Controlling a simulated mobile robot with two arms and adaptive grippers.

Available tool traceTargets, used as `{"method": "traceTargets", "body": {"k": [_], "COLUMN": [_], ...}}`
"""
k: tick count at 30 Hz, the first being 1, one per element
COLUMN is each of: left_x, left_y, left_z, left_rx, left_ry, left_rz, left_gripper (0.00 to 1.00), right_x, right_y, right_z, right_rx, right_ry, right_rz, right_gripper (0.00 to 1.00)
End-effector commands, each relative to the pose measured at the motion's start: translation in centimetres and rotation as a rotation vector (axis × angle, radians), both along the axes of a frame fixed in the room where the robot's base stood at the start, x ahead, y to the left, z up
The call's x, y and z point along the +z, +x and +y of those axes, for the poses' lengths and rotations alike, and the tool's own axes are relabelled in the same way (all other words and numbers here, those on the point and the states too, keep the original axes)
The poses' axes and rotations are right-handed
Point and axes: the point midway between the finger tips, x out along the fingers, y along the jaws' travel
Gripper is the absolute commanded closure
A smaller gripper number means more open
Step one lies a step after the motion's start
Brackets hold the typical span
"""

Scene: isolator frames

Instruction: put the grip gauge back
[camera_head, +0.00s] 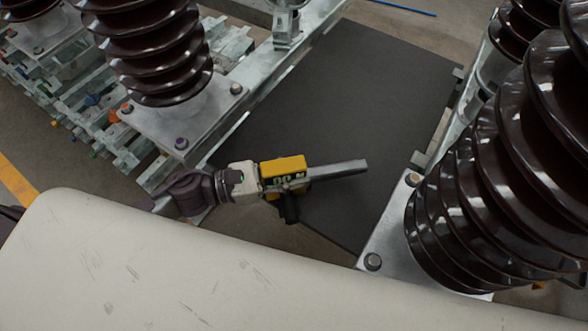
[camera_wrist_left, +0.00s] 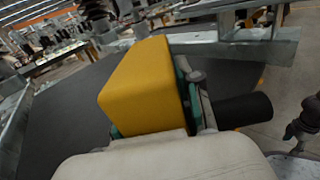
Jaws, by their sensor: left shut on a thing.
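The grip gauge (camera_head: 284,169) is a yellow block with a small display, a grey metal bar pointing right and a black handle below. My left gripper (camera_head: 268,180) is shut on it and holds it over the lower part of a dark grey mat or panel (camera_head: 340,90). In the left wrist view the gauge's yellow body (camera_wrist_left: 145,88) fills the middle, with a black cylindrical handle (camera_wrist_left: 240,110) to its right. The fingertips are mostly hidden behind the gauge there. My right gripper is not in view.
Large brown ribbed insulators stand at the right (camera_head: 500,170) and upper left (camera_head: 155,50) on bolted metal plates. Metal frame rails (camera_head: 285,60) border the dark panel. A rack of small parts (camera_head: 90,100) lies at the left. The dark panel's surface is clear.

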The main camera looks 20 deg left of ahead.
Motion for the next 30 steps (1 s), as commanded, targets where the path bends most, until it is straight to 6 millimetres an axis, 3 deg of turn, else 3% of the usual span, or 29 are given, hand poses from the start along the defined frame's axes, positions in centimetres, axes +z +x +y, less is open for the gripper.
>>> {"method": "traceTargets", "body": {"k": [8,9,13,30], "left_x": [-0.56,-0.42,-0.44,-0.64], "left_y": [0.01,0.01,0.0,-0.35], "left_z": [-0.02,-0.02,-0.01,0.7], "left_rx": [0.0,0.0,0.0,0.002], "left_ry": [-0.001,-0.001,0.0,0.001], "left_rz": [-0.002,-0.002,-0.001,0.004], "left_gripper": [1.0,0.59,0.37,0.36], "right_x": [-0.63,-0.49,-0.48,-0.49], "right_y": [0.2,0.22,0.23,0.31], "right_z": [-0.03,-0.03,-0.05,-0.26], "right_rx": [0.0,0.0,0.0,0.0], "right_ry": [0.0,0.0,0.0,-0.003], "right_rz": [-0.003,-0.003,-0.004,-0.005], "right_gripper": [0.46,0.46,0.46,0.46]}}
